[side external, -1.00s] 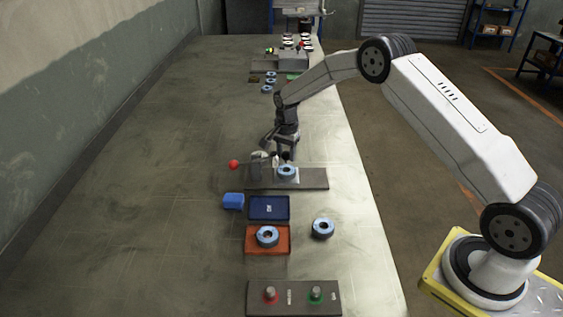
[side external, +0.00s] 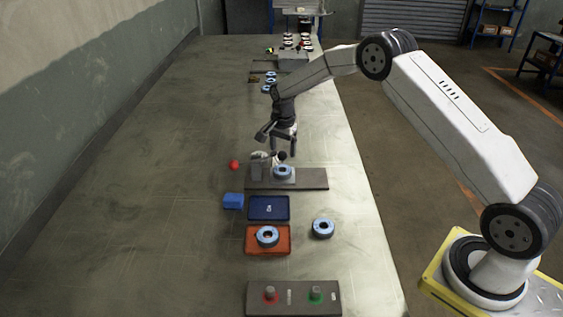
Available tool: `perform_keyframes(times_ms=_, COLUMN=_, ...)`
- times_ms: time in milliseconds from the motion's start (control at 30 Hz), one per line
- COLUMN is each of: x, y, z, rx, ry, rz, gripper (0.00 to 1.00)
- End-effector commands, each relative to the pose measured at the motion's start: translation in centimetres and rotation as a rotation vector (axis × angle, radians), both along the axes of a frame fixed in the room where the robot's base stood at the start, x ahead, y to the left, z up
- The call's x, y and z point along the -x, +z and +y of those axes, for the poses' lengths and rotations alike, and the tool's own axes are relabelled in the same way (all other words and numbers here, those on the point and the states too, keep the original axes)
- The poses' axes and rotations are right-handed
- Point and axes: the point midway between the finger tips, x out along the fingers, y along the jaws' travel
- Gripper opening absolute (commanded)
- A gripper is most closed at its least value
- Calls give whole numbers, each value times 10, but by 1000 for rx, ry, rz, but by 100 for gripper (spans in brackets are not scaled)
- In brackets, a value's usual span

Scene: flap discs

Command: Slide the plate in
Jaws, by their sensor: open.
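A pale plate (side external: 275,181) carries a blue-grey flap disc (side external: 283,171) on a dark grey base strip (side external: 312,179) in the middle of the table. The disc lies flat, right beside a small grey fixture (side external: 257,168) on the same strip. My gripper (side external: 284,152) is open and empty, pointing down just above and behind the disc. A small dark knob (side external: 282,156) shows close to the fingertips; I cannot tell whether they touch it. A red ball (side external: 234,165) shows left of the fixture.
A button panel (side external: 290,300) stands nearest. The table's left side is clear.

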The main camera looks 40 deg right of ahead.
Motion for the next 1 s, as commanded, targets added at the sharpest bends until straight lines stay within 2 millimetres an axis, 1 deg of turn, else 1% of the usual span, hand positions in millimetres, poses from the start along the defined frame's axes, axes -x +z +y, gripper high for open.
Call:
perform_keyframes(times_ms=100, x=0, y=11, z=0, rx=0, ry=0, rz=0, gripper=82)
perform_keyframes(times_ms=600, x=0, y=52, z=0, rx=0, ry=0, rz=-1, gripper=82)
perform_keyframes(times_ms=767, x=0, y=59, z=0, rx=-1, ry=0, rz=1, gripper=82)
perform_keyframes(times_ms=1000, x=0, y=60, z=0, rx=-1, ry=0, rz=1, gripper=82)
